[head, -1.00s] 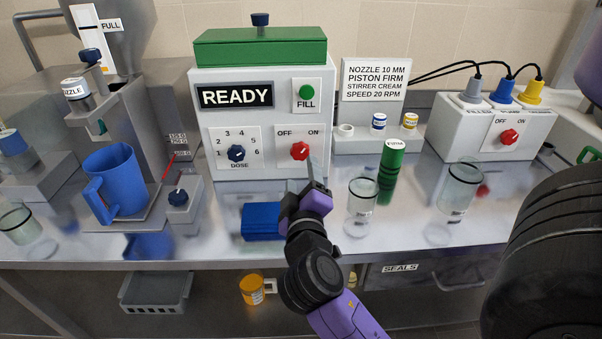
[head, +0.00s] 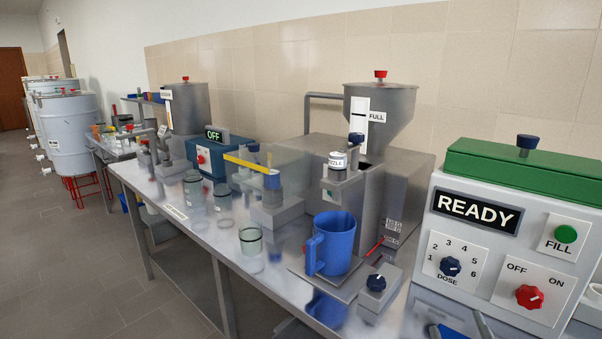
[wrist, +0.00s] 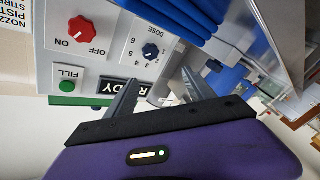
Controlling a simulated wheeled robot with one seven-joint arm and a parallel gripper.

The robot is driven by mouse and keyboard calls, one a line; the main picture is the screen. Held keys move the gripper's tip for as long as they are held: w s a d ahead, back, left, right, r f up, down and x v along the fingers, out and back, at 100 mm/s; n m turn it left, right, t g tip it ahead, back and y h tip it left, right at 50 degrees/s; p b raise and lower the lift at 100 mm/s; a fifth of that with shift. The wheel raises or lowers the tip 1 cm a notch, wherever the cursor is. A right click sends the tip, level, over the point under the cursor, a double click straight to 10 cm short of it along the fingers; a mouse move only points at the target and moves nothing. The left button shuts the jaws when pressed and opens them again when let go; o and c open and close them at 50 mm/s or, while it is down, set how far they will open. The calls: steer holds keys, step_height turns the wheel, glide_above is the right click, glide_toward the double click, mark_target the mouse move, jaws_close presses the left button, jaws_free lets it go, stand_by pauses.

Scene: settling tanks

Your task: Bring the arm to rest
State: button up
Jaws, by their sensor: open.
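My gripper (wrist: 158,92) shows in the wrist view with its two grey fingers spread apart and nothing between them. The fingers point at the white control box with the READY sign, which appears upside down there. In the head view the box (head: 500,250) stands at the right, with a green lid, a DOSE knob (head: 451,266) and a red OFF/ON knob (head: 529,296). A blue item (wrist: 190,22) lies near the fingers in the wrist view.
A blue jug (head: 334,243) stands on a plate beside the filler with its steel hopper (head: 382,110). Glass jars (head: 250,240) stand along the bench. White tanks (head: 68,135) are at the far left. The floor (head: 70,270) at left is clear.

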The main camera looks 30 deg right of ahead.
steer(key=s+a+f+t+y+p, duration=0.1)
steer(key=s+a+f+t+y, duration=0.2)
steer(key=a, duration=0.4)
steer(key=s+a+y, duration=0.2)
steer(key=a+y, duration=0.2)
steer(key=a, duration=0.3)
steer(key=s+a+f+g+y+p, duration=0.1)
steer(key=s+a+y, duration=0.1)
steer(key=s+a, duration=0.2)
steer(key=s+a+f+g+y+p, duration=0.1)
steer(key=s+a, duration=0.3)
steer(key=s, duration=0.7)
steer(key=shift+f+y, duration=0.45)
steer(key=shift+y, duration=0.35)
steer(key=shift+c, duration=0.4)
